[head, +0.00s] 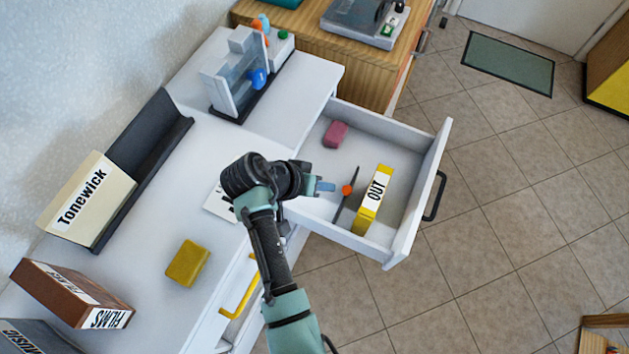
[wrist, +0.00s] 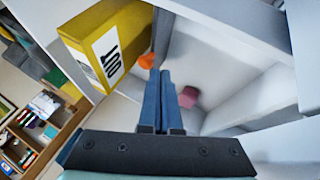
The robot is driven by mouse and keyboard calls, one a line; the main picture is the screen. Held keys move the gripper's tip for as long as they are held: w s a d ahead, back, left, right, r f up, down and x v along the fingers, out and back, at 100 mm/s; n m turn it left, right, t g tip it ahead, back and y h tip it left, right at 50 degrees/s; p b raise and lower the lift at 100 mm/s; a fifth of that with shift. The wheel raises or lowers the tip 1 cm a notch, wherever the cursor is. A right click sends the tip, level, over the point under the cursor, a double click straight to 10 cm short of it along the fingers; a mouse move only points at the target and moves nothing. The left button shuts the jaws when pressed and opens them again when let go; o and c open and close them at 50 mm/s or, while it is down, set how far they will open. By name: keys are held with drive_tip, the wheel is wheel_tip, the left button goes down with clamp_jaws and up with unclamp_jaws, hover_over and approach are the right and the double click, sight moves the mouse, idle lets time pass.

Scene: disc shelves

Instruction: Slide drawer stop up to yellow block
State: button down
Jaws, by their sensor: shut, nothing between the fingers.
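The white drawer (head: 405,238) is pulled open. In it, a thin dark upright plate with an orange knob (head: 348,190) looks like the drawer stop (head: 341,209). The yellow block (head: 372,205), labelled OUT, stands to its right, with a narrow gap between them in the head view. My gripper (head: 328,186) is shut and empty, its blue fingers just left of the knob. In the wrist view, my fingertips (wrist: 160,73) are close to the orange knob (wrist: 147,61); I cannot tell whether they touch. The yellow block (wrist: 88,30) and the dark plate (wrist: 162,35) also show there.
A pink block (head: 335,134) lies at the drawer's back left. The drawer walls surround my fingers. On the white counter are a yellow sponge-like block (head: 187,263), a Tonewick box (head: 85,200) in a dark rack, and a brown box (head: 70,295). Floor right of the drawer is clear.

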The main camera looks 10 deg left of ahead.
sight(346, 192)
drive_tip(key=shift+x, duration=1.2)
drive_tip(key=shift+s+d+r+p, duration=0.1)
drive_tip(key=shift+s+d+p, duration=0.1)
drive_tip(key=shift+d+p, duration=0.3)
drive_tip(key=shift+s+d+r+p, duration=0.1)
drive_tip(key=shift+s+d+p, duration=0.15)
drive_tip(key=shift+d, duration=0.35)
drive_tip(key=shift+d+f, duration=0.15)
